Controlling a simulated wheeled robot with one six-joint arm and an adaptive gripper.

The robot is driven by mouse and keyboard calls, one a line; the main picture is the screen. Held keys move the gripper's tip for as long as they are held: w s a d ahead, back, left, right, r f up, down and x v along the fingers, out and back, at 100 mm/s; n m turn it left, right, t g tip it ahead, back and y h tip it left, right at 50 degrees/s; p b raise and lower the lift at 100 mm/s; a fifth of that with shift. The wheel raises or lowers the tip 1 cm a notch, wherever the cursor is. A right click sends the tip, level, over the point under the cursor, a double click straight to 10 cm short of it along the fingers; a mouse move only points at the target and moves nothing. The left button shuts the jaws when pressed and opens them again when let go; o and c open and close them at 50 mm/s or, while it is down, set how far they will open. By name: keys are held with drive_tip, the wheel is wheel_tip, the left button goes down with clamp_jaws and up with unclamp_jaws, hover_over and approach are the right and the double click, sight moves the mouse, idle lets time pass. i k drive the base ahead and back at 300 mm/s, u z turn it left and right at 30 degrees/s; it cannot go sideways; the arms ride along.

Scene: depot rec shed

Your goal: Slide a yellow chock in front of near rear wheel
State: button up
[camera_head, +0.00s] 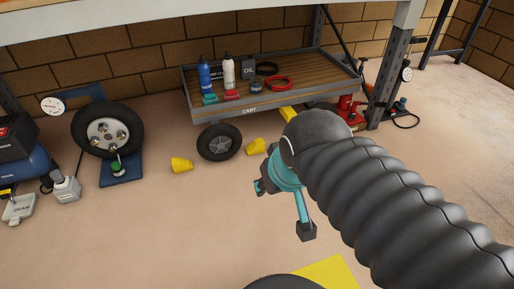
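The cart (252,112) stands at the back with one dark wheel (219,142) showing at its near side. One yellow chock (181,165) lies on the floor to the left of this wheel, apart from it. Another yellow chock (256,147) lies just to the right of the wheel, with a small gap. A further yellow piece (289,113) shows under the cart's right part, partly hidden by my arm. My gripper (283,209) is open and empty, its teal fingers spread above the floor, in front and to the right of the right chock.
Bottles, an oil can and cables lie on the cart. A spare wheel (107,130) on a blue stand is at the left. A red jack (349,109) stands by the right shelf post (391,72).

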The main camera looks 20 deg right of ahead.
sight(258, 146)
drive_tip(key=u, duration=0.1)
drive_tip(key=k, duration=0.4)
drive_tip(key=z, duration=1.1)
drive_tip(key=i, duration=1.85)
drive_tip(key=u, duration=0.7)
drive_tip(key=i, duration=0.4)
drive_tip(key=u, duration=0.3)
